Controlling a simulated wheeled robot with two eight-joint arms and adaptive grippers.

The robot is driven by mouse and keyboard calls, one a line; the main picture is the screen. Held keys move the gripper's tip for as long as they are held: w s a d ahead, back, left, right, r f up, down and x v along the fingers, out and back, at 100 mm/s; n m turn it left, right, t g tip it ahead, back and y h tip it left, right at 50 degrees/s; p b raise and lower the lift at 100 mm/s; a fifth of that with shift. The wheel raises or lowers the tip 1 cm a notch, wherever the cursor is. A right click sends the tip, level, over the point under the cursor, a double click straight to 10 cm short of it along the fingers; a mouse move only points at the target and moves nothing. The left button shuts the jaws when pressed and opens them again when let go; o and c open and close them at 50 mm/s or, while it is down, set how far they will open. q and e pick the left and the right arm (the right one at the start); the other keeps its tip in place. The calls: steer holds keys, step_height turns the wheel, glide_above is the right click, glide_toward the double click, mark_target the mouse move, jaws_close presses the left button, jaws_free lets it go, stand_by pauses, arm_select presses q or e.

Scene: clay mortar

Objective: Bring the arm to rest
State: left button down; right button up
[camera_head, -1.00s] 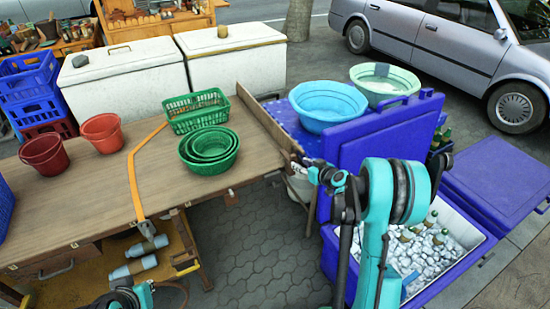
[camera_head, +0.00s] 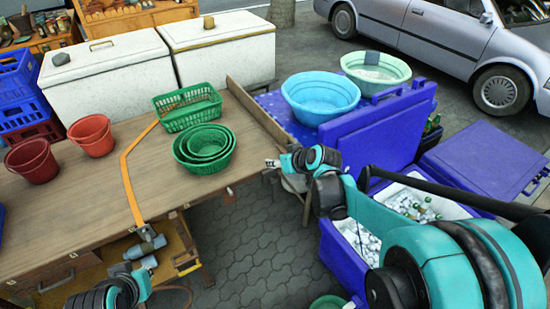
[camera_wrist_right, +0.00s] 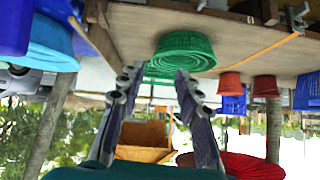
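My right arm reaches in from the lower right of the head view. Its gripper (camera_head: 273,163) is small there, just off the table's right edge, near the nested green bowls (camera_head: 205,149). In the right wrist view, the two fingers of this gripper (camera_wrist_right: 153,78) are apart with nothing between them. That view is upside down, and the green bowls (camera_wrist_right: 185,50) show beyond the fingertips. Part of my left arm shows at the bottom left of the head view, but its gripper fingers are not visible.
The wooden table (camera_head: 90,205) bears two red buckets (camera_head: 32,160), a green basket (camera_head: 188,107) and an orange strap (camera_head: 130,185). A blue cooler with ice (camera_head: 350,262) stands at the right, with two basins (camera_head: 320,98) behind it.

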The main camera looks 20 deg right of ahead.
steer(key=shift+s+a+r, duration=0.3)
steer(key=shift+s+a, duration=0.15)
steer(key=shift+s, duration=0.05)
steer(key=shift+s, duration=0.1)
steer(key=s+a+g+h, duration=0.1)
steer(key=s+a, duration=0.1)
steer(key=s, duration=0.8)
steer(key=s+a+f+m+g+h, duration=0.1)
steer(key=s+a, duration=0.1)
steer(key=s, duration=0.9)
steer(key=shift+s+a+g, duration=0.2)
steer(key=shift+a+g, duration=0.15)
steer(key=shift+g, duration=0.05)
stand_by(0.6)
